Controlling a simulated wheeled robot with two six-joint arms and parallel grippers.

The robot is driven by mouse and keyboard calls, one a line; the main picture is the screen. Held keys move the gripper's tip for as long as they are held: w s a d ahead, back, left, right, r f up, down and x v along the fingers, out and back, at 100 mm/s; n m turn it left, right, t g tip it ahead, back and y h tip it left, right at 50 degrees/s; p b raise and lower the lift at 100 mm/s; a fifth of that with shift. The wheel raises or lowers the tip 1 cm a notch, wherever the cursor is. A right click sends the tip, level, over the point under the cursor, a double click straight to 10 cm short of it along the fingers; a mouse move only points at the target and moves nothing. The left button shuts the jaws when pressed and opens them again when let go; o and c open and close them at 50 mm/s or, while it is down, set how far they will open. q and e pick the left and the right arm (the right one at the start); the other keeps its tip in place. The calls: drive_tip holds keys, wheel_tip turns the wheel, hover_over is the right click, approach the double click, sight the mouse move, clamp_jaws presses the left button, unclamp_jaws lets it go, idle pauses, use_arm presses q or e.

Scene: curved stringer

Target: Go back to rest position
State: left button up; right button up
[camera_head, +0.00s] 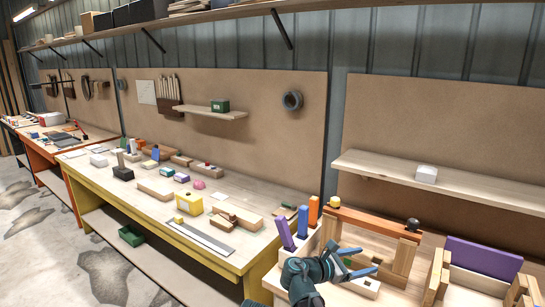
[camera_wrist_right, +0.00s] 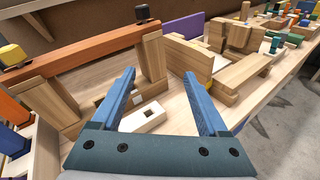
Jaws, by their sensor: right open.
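My right gripper (camera_head: 362,262) is in the head view at the bottom, in front of a wooden frame. It is open, with two blue fingers apart and nothing between them; it also shows in the right wrist view (camera_wrist_right: 159,76). The frame has an orange-brown beam (camera_head: 372,221) across wooden posts (camera_head: 404,258), with a yellow knob (camera_head: 333,202) and a black knob (camera_head: 413,225) on top. In the right wrist view a pale block with a square hole (camera_wrist_right: 143,117) lies on the bench beyond the palm, between the fingers in the picture but lower. My left gripper is not in view.
Purple and orange upright pieces (camera_head: 285,233) stand left of my right gripper. A purple board (camera_head: 483,258) stands at the right. A yellow-framed bench (camera_head: 160,234) with many small blocks runs to the left. A wall shelf (camera_head: 440,182) holds a white box (camera_head: 426,174).

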drive_tip(key=s+a+f+m+g+y, duration=0.1)
drive_tip(key=s+f+m+g+y, duration=0.1)
drive_tip(key=s+f+m+y, duration=0.45)
drive_tip(key=s+a+f+m+g+y, duration=0.1)
drive_tip(key=s+f+m+g+y, duration=0.3)
drive_tip(key=f+m, duration=0.45)
drive_tip(key=s+a+f+y, duration=0.1)
drive_tip(key=s+a, duration=0.4)
drive_tip(key=a, duration=0.3)
drive_tip(key=s+a+f+m+y, duration=0.1)
drive_tip(key=s+a+f+y, duration=0.1)
drive_tip(key=s+a, duration=0.4)
drive_tip(key=a, duration=0.3)
drive_tip(key=shift+a, duration=0.1)
